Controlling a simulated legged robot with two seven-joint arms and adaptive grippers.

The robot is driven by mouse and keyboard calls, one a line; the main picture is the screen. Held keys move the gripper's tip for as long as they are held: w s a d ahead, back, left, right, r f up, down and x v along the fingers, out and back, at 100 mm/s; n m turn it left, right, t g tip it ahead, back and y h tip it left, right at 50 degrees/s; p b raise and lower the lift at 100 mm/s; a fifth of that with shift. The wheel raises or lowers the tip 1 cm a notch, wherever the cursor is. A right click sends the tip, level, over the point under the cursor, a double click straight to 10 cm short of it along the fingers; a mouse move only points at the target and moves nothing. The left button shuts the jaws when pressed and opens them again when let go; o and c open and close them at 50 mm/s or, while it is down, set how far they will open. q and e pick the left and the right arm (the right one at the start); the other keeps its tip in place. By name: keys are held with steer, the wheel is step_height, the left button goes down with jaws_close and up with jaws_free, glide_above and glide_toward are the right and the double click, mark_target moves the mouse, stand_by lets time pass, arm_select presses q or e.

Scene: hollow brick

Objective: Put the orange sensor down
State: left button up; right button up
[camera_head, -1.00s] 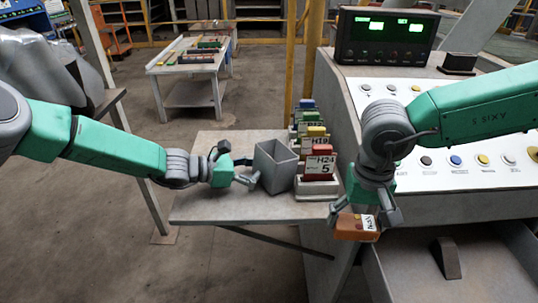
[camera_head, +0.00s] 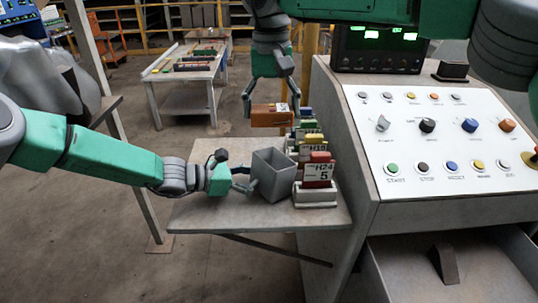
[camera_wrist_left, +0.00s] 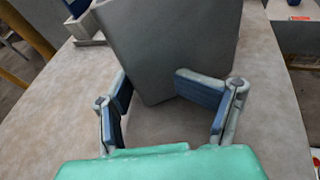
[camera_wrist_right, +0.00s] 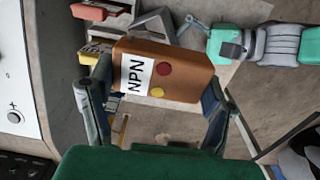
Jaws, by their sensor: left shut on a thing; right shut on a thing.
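The orange sensor (camera_head: 268,116) is a box-shaped block with a white label. In the right wrist view the orange sensor (camera_wrist_right: 170,72) shows "NPN" on the label, plus a red and a yellow dot. My right gripper (camera_head: 270,102) is shut on it, one finger on each side, and holds it up behind the grey box, near the back of the card row. My left gripper (camera_head: 247,180) is shut on the grey open-topped box (camera_head: 276,178) on the small table. In the left wrist view its fingers flank a lower corner of the grey box (camera_wrist_left: 175,45).
The small grey table (camera_head: 210,212) has bare room at its front left. A row of coloured tagged cards (camera_head: 318,172), the front one marked "H24 5", stands right of the box. The control panel (camera_head: 440,150) rises at the right. A second table (camera_head: 190,68) stands far behind.

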step_height(320, 180, down, 10)
steer(key=shift+r, duration=0.25)
steer(key=shift+f, duration=0.1)
steer(key=shift+f, duration=0.5)
steer(key=o, duration=1.6)
steer(key=shift+r, duration=0.15)
steer(key=r, duration=1.3)
steer(key=shift+a, duration=0.2)
